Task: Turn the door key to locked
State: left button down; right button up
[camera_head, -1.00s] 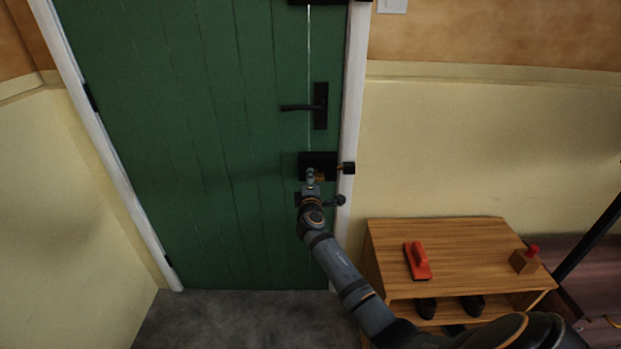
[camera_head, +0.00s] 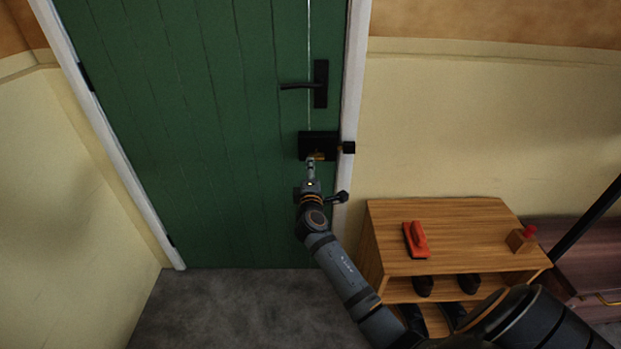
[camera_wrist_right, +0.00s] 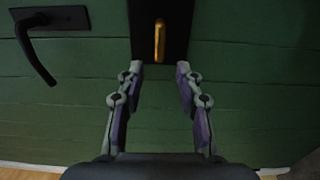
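The brass key (camera_head: 317,155) sits in the black lock box (camera_head: 318,141) on the green door (camera_head: 220,130), below the black lever handle (camera_head: 319,84). In the right wrist view the key (camera_wrist_right: 159,40) is a thin upright bar against the black lock (camera_wrist_right: 176,20). My right gripper (camera_head: 311,163) is just below and in front of the lock. In the wrist view the gripper's two fingers (camera_wrist_right: 160,68) are apart, with the key centred in line with the gap, beyond the tips and not touched. The handle shows at left there (camera_wrist_right: 45,40). My left gripper is out of view.
A wooden shelf unit (camera_head: 450,235) stands right of the door, with a red-handled float (camera_head: 415,240) and a wooden block with a red knob (camera_head: 522,238) on top, shoes below. A black bolt piece (camera_head: 348,147) is at the door frame. The grey floor (camera_head: 215,305) is clear.

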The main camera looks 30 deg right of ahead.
jog(key=v, duration=0.5)
dwell(0.3)
